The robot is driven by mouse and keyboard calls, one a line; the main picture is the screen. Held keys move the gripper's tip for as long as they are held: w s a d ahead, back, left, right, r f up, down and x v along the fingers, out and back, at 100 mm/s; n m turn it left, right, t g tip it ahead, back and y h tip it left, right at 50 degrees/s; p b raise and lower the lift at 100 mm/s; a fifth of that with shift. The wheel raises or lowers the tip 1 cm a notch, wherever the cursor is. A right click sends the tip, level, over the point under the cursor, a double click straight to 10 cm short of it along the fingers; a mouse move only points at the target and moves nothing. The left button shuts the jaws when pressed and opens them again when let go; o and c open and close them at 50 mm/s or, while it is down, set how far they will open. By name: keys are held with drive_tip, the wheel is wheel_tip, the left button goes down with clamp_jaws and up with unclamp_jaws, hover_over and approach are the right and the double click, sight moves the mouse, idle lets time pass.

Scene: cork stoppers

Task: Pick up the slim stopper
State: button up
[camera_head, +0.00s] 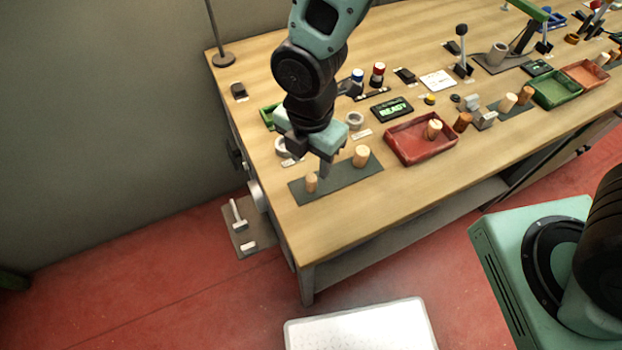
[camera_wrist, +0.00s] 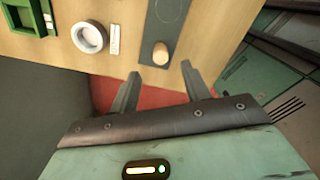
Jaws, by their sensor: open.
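The slim stopper (camera_head: 311,183) is a thin light-brown cork standing near the left end of a dark mat (camera_head: 338,184) at the table's left end. A wider cork stopper (camera_head: 361,156) stands farther right on the same mat. My gripper (camera_head: 325,172) is over the mat between the two stoppers in the picture, fingers pointing down, and it is open and empty. In the wrist view, one cork (camera_wrist: 160,54), apparently the slim stopper, is just beyond the open fingertips (camera_wrist: 160,74). It is not between the fingers.
A red tray (camera_head: 398,151) with a cork inside lies to the right. A grey ring (camera_wrist: 89,37) and a green tray (camera_wrist: 30,17) lie beside the mat. The table's left edge is close, with a small shelf (camera_head: 250,246) beyond it. Several other items cover the back.

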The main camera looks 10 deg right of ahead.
sight(311, 178)
drive_tip(key=shift+f+p, duration=0.85)
drive_tip(key=shift+f, duration=2.6)
clamp_jaws()
